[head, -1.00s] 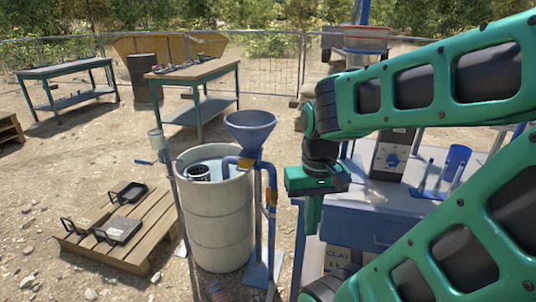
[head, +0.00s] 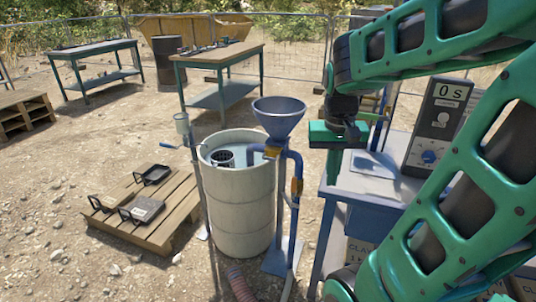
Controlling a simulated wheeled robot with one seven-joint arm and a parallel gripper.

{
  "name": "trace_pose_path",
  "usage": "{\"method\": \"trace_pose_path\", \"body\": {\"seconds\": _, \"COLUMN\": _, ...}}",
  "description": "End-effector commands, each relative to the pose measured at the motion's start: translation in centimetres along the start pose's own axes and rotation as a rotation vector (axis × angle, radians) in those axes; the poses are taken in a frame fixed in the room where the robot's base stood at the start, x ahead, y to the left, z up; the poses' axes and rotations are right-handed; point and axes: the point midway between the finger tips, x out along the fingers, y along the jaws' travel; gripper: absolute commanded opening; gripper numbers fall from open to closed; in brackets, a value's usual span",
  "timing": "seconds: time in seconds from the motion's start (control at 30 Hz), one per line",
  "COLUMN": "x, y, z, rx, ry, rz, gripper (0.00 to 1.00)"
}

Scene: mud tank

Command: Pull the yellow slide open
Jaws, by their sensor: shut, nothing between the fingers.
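A blue funnel (head: 279,118) stands on a blue pipe stand beside the grey mud tank (head: 240,205). A small orange-yellow piece (head: 271,152) sits just under the funnel, and a second orange-yellow piece (head: 297,186) is lower on the blue pipe. I cannot tell for certain which of them is the yellow slide. My gripper (head: 333,175) points down to the right of the funnel, with its green fingers shut and empty. In the picture it is apart from both yellow pieces; its depth relative to them is unclear.
A blue bench (head: 345,192) with a timer box (head: 435,125) is at right, partly behind my arm. A pallet (head: 150,215) with black-handled trays lies left of the tank. A ribbed hose (head: 240,283) lies in front. Gravel at front left is clear.

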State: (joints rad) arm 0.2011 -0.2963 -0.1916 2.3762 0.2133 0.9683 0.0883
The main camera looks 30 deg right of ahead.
Motion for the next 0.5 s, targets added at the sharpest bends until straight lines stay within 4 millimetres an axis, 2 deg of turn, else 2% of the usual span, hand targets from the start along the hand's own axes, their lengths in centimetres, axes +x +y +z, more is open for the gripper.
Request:
{"method": "trace_pose_path", "body": {"seconds": 0.03, "x": 0.0, "y": -1.1, "z": -2.6, "rx": 0.015, "ry": 0.016, "rz": 0.013, "gripper": 0.0}}
{"method": "trace_pose_path", "body": {"seconds": 0.2, "x": 0.2, "y": -5.2, "z": -10.5, "rx": 0.079, "ry": 0.09, "rz": 0.034, "gripper": 0.0}}
{"method": "trace_pose_path", "body": {"seconds": 0.4, "x": 1.8, "y": -11.0, "z": -18.9, "rx": 0.147, "ry": 0.171, "rz": 0.034, "gripper": 0.0}}
{"method": "trace_pose_path", "body": {"seconds": 0.5, "x": 2.9, "y": -13.9, "z": -22.3, "rx": 0.175, "ry": 0.206, "rz": 0.025, "gripper": 0.0}}
